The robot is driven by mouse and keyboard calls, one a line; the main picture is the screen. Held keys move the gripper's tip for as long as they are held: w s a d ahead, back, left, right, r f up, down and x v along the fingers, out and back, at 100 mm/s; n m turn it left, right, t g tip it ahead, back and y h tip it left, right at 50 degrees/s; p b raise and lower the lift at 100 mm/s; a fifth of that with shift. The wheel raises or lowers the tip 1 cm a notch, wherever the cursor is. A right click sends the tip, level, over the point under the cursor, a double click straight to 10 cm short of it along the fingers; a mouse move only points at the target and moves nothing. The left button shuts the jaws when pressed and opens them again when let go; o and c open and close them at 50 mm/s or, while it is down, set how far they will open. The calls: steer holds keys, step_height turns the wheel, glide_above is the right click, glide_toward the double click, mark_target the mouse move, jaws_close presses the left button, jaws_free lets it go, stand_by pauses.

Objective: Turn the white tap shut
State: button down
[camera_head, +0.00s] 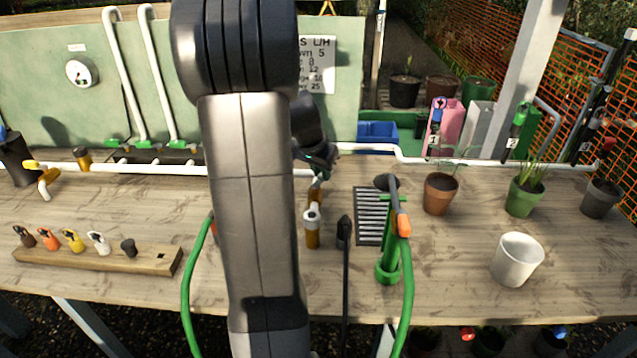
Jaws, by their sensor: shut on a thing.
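My gripper (320,165) is at the white pipe behind the middle of the bench, partly hidden by my own arm. It is shut at the top of a brass-coloured fitting (316,192), which I take to be the white tap; its handle is hidden by the jaws. How far the tap is turned cannot be seen. Just in front of the fitting stands an amber piece with a white top (312,228); whether the two are joined is unclear.
A green stand with an orange-tipped hose (388,265) and a dark upright tool (345,235) stand close on the right. A wooden rack (150,262) of coloured pieces lies left. Terracotta (440,195) and white pots (517,260) stand right. The right front bench is fairly clear.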

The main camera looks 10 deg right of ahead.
steer(key=shift+s+d+m+g+h+b, duration=0.15)
steer(key=shift+s+m+g+b, duration=0.5)
steer(key=shift+m, duration=1.35)
steer(key=shift+s+d+m+g+h+b, duration=0.15)
steer(key=shift+m+g+b, duration=0.7)
steer(key=shift+m, duration=1.15)
steer(key=shift+s+m+g+h+b, duration=0.1)
steer(key=shift+s+m+g+b, duration=0.55)
steer(key=shift+m, duration=1.35)
steer(key=shift+w, duration=0.15)
steer(key=c, duration=1.4)
jaws_free()
steer(key=shift+o, duration=0.2)
steer(key=shift+r, duration=0.15)
steer(key=v, duration=1.3)
steer(key=shift+a+r+p, duration=0.2)
steer(key=shift+p, duration=0.15)
steer(key=shift+w+f, duration=0.1)
steer(key=shift+w, duration=0.05)
